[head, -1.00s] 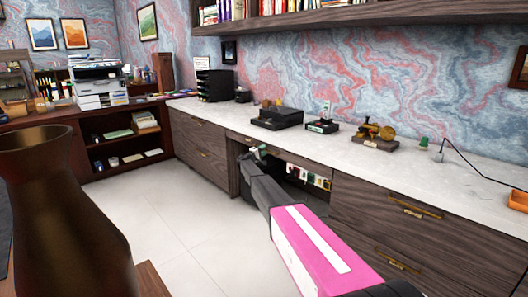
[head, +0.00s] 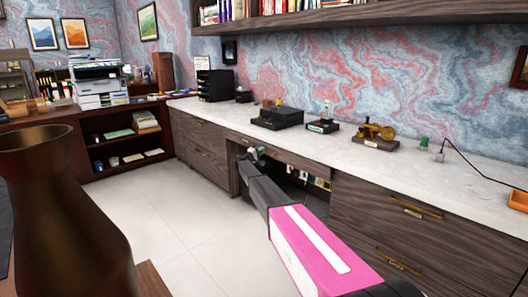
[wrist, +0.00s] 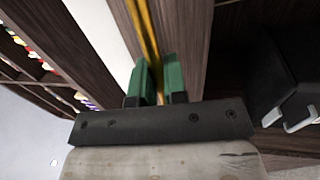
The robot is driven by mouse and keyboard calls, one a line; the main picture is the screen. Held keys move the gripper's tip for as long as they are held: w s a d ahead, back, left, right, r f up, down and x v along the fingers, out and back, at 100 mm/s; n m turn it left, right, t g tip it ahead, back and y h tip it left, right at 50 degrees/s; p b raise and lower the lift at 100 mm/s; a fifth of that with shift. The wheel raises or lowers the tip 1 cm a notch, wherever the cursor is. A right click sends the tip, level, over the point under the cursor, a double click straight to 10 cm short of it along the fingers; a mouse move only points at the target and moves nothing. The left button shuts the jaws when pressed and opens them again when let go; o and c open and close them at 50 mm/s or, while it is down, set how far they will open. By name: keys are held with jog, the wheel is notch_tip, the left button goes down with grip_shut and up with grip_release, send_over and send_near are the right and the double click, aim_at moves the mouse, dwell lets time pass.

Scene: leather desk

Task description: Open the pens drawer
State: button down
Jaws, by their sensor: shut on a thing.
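The middle drawer (head: 292,155) has a dark wood front under the white countertop, between two cabinet blocks. My gripper (head: 254,152) is at this front, below the counter edge. In the wrist view my gripper's green fingertips (wrist: 155,82) are closed around a long gold handle bar (wrist: 147,30) beside the wood front (wrist: 185,40). The front seems to stand out a little from the counter; how far is hard to tell. My arm hides part of the front, and I can read no drawer label.
The right drawers (head: 400,235) have gold handles, and the left drawers (head: 195,150) look shut. An open knee space lies under the middle drawer. A bronze vase (head: 65,225) stands close at left. The floor (head: 185,220) is clear.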

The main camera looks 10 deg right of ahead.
jog(key=r+v, duration=0.3)
jog(key=v, duration=1.4)
jog(key=s+a+r+v, duration=0.1)
jog(key=r+v, duration=0.2)
jog(key=v, duration=1.4)
jog(key=shift+a+r, duration=0.15)
jog(key=shift+r, duration=0.05)
jog(key=shift+s, duration=0.1)
jog(key=c, duration=1.2)
grip_release()
jog(key=shift+a, duration=0.1)
jog(key=v, duration=1)
jog(key=shift+s+a, duration=0.2)
jog(key=shift+s, duration=0.05)
jog(key=shift+f, duration=0.1)
